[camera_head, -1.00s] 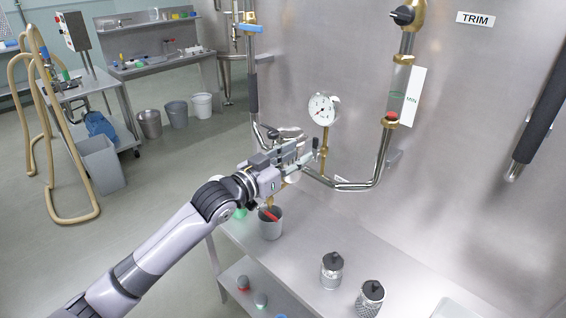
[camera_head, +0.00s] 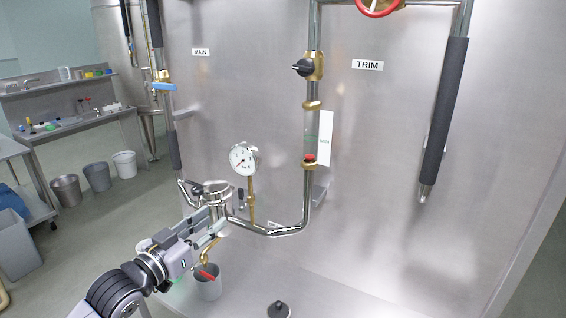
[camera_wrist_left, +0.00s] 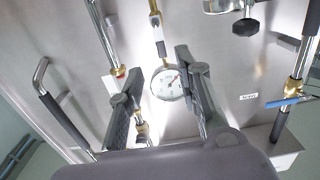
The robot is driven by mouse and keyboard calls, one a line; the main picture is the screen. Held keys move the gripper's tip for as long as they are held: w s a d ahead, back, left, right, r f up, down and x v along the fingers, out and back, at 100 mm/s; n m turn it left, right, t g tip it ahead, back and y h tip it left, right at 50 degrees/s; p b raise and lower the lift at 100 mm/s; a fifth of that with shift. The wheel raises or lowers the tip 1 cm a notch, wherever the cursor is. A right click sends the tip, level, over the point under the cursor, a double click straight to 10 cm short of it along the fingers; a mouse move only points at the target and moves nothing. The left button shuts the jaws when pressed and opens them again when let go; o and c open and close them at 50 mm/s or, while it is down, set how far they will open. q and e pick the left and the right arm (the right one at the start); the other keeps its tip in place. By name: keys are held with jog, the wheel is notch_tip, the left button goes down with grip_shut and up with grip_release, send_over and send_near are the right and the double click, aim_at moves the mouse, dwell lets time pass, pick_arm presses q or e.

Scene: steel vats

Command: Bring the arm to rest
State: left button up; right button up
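My left gripper (camera_head: 212,224) reaches in from the lower left in the head view, in front of the steel panel and near the bent pipe below the round gauge (camera_head: 243,158). In the left wrist view its two dark fingers (camera_wrist_left: 157,98) stand apart with nothing held between them. The gauge (camera_wrist_left: 167,84) shows through the gap, beyond the fingers. My left arm is bent at the lower left of the head view. My right gripper is in neither view.
A black knob valve (camera_head: 303,68), a blue-handled valve (camera_head: 164,86) and a black-sleeved pipe (camera_head: 443,120) are on the panel. Bins (camera_head: 97,176) stand on the floor at left.

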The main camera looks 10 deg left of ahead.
pick_arm(q)
jog(key=s+d+f+n+g+y, duration=0.1)
jog(key=s+d+f+g+y, duration=0.15)
jog(key=s+f, duration=0.45)
jog(key=s+d+f+g+y, duration=0.1)
jog(key=s+f+g, duration=0.2)
jog(key=f, duration=0.7)
jog(key=s+d+f+g+y, duration=0.1)
jog(key=s+f+g, duration=0.4)
jog(key=s, duration=0.6)
jog(key=s+f+g+y, duration=0.1)
jog(key=s+f+g, duration=0.2)
jog(key=s+f, duration=0.55)
jog(key=s+f+g+b, duration=0.1)
jog(key=s+f, duration=0.2)
jog(key=f, duration=2.1)
jog(key=s+a+f+g, duration=0.1)
jog(key=s+a+f, duration=0.2)
jog(key=s+f, duration=1.4)
jog(key=shift+f+b, duration=0.4)
jog(key=shift+f, duration=0.05)
jog(key=shift+y, duration=0.25)
jog(key=shift+c, duration=0.2)
